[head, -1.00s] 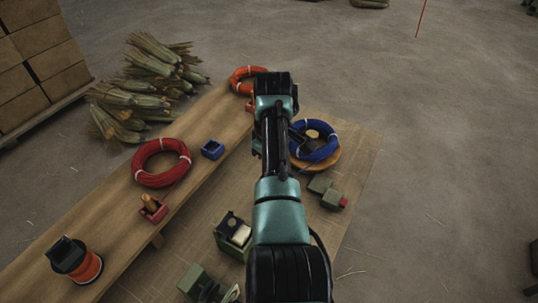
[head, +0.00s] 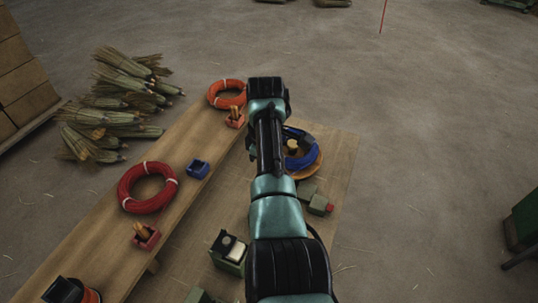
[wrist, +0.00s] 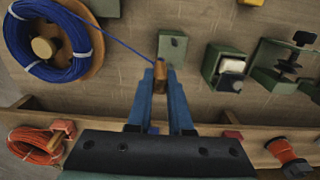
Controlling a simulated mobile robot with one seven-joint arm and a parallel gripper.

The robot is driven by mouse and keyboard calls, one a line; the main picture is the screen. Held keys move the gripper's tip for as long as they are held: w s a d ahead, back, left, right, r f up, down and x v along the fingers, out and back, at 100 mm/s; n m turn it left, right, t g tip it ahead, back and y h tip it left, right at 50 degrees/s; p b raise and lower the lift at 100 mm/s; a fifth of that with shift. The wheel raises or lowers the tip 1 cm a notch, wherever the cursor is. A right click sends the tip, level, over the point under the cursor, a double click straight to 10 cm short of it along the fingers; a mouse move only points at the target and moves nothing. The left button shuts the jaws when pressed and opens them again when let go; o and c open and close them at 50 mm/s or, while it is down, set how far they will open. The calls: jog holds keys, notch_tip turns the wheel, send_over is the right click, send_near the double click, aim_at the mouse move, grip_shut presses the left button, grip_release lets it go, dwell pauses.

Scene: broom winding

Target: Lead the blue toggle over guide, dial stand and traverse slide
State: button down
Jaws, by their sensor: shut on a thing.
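My gripper (wrist: 160,88) is shut on a small wooden toggle (wrist: 160,75), seen between its blue fingertips in the wrist view. A blue line runs from it, up and left, to the blue coil (wrist: 22,52) on a round wooden disc. In the head view the coil (head: 305,160) is partly behind my arm. A green block (wrist: 172,45) stands just beyond the fingertips. To its right are a green box with a white pad (wrist: 228,68) and a green stand with dark discs (wrist: 285,62). I cannot tell which of these is guide, dial stand or slide.
The bench holds a red coil (head: 147,187), an orange coil (head: 227,93), an empty blue holder (head: 197,169), and red (head: 147,240) and orange (head: 235,121) holders with wooden toggles. A green block with a red end (head: 320,205) sits right of my arm. Corn-like bundles (head: 115,100) lie left.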

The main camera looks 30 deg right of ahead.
jog(key=s+a+p, duration=0.8)
jog(key=s+a, duration=0.2)
jog(key=a, duration=0.4)
jog(key=s+a+p, duration=0.8)
jog(key=s+a, duration=0.2)
jog(key=a, duration=0.4)
jog(key=s+a+p, duration=0.8)
jog(key=s+a, duration=0.2)
jog(key=a, duration=0.4)
jog(key=shift+s+a+p, duration=0.2)
jog(key=shift+s+p, duration=0.1)
jog(key=shift+s, duration=0.05)
